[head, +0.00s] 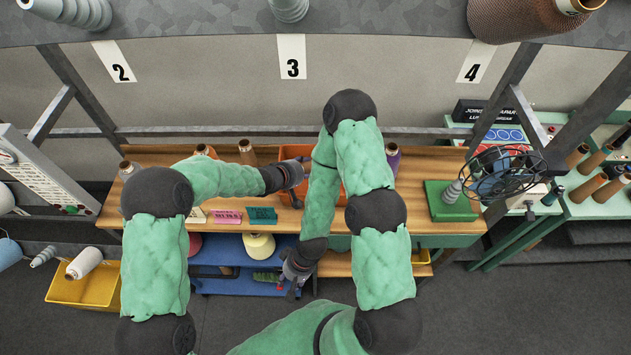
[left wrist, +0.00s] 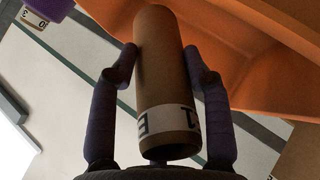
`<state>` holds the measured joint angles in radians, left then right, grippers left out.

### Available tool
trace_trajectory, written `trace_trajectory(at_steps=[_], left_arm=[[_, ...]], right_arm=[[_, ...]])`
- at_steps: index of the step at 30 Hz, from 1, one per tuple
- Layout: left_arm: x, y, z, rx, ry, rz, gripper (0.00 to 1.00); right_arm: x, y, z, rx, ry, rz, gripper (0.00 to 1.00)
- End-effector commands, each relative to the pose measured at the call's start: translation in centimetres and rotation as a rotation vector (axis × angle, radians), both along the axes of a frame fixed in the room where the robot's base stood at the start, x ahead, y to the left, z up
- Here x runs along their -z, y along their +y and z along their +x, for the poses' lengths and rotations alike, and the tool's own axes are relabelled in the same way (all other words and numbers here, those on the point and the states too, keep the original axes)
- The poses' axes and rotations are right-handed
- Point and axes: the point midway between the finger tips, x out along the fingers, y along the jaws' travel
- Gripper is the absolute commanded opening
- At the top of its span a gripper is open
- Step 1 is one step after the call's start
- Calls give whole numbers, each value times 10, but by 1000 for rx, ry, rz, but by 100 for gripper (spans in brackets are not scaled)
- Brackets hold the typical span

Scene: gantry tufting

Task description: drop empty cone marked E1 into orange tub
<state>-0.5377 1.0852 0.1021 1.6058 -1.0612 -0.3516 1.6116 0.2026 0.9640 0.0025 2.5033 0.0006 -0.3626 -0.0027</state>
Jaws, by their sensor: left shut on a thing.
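My left gripper (head: 299,180) is shut on a bare brown cardboard cone (left wrist: 163,70) with a white band near its lower end; a "1" and part of an "E" show on the band. The cone stands between both fingers in the left wrist view. The orange tub (head: 290,152) sits on the wooden bench, partly hidden behind my arms; its wall (left wrist: 255,60) fills the upper right of the left wrist view, close beside the cone. My right gripper (head: 295,275) hangs lower, in front of the bench; its fingers are too small and dark to read.
The wooden bench (head: 440,210) carries several cones at the back, a purple cone (head: 392,158) right of the tub, and coloured cards. A blue shelf (head: 225,285) is below; a yellow bin (head: 85,290) stands at left.

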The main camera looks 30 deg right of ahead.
Motion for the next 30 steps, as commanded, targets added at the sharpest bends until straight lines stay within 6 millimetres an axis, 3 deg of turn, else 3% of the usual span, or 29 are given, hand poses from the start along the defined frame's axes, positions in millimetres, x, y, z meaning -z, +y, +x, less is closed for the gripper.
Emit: trace_trajectory(at_steps=[2,3,6,20,30], left_arm=[[-1,0,0,0,0,0,6],[-1,0,0,0,0,0,54],[-1,0,0,0,0,0,76],[-5,6,-1,-1,0,0,76],[-38,47,-15,-3,-1,-1,76]], right_arm=[[-1,0,0,0,0,0,40],[-1,0,0,0,0,0,40],[-1,0,0,0,0,0,40],[0,0,0,0,0,0,40],[0,0,0,0,0,0,40]])
